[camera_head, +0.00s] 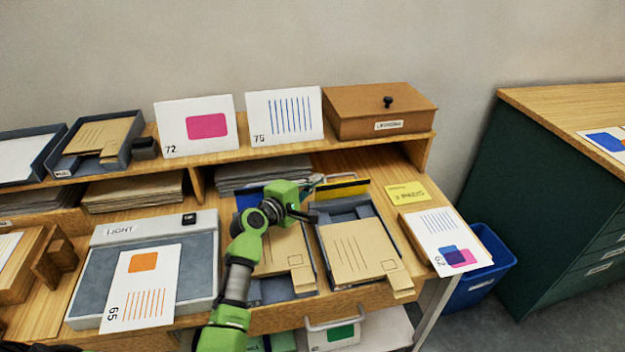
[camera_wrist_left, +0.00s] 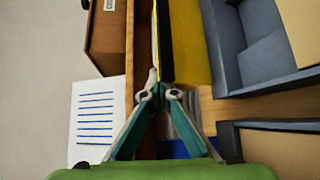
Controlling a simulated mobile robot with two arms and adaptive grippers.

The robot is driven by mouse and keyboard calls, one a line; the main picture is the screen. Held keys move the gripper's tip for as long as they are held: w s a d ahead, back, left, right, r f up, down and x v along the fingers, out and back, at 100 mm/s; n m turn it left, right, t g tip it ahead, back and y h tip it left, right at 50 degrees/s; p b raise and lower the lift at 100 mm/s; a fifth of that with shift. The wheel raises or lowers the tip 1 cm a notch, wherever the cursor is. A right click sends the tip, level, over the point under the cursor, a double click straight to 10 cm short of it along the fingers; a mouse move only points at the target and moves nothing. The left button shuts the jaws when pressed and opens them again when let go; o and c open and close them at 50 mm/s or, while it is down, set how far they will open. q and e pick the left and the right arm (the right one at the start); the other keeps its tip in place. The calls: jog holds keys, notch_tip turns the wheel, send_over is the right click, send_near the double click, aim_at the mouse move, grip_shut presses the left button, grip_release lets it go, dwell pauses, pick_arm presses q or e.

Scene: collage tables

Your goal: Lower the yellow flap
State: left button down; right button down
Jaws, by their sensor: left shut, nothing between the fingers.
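The yellow flap (camera_head: 345,189) stands raised at the back of the right-hand grey tray (camera_head: 326,262), with a dark strip along its top edge. In the left wrist view the yellow flap (camera_wrist_left: 192,40) is a broad yellow face beside the dark strip. My left gripper (camera_head: 317,182) is at the left end of the flap, close to its upper edge. In the left wrist view the gripper (camera_wrist_left: 160,80) is shut with nothing held, its tips near the dark strip; I cannot tell whether they touch it. My right gripper is not in view.
A blue flap (camera_head: 246,198) stands behind the neighbouring tray, partly hidden by my arm. The shelf above carries a brown box (camera_head: 380,108) and cards. A yellow note (camera_head: 407,194) lies right of the trays. A blue bin (camera_head: 485,270) stands beside the table.

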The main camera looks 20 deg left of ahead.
aim_at(319, 191)
pick_arm(q)
jog(key=shift+s+d+r+p, duration=0.15)
jog(key=shift+s+d+p, duration=0.2)
jog(key=shift+s, duration=0.15)
jog(key=shift+s+d, duration=0.15)
jog(key=shift+s, duration=0.1)
jog(key=shift+s+d+f+b, duration=0.25)
jog(key=shift+s+f+b, duration=0.15)
jog(key=shift+s+b, duration=0.1)
jog(key=shift+s+d+f+m+t, duration=0.15)
jog(key=shift+s+f+m+t, duration=0.05)
jog(key=shift+m+t, duration=0.25)
jog(key=shift+s+d+r+b, duration=0.15)
jog(key=shift+b, duration=0.35)
jog(key=shift+s+d+f, duration=0.35)
jog(key=shift+s+d, duration=0.1)
jog(key=shift+s, duration=0.2)
jog(key=shift+s+d+f, duration=0.2)
jog(key=shift+s+f, duration=0.15)
jog(key=shift+f, duration=0.05)
jog(key=shift+f, duration=0.1)
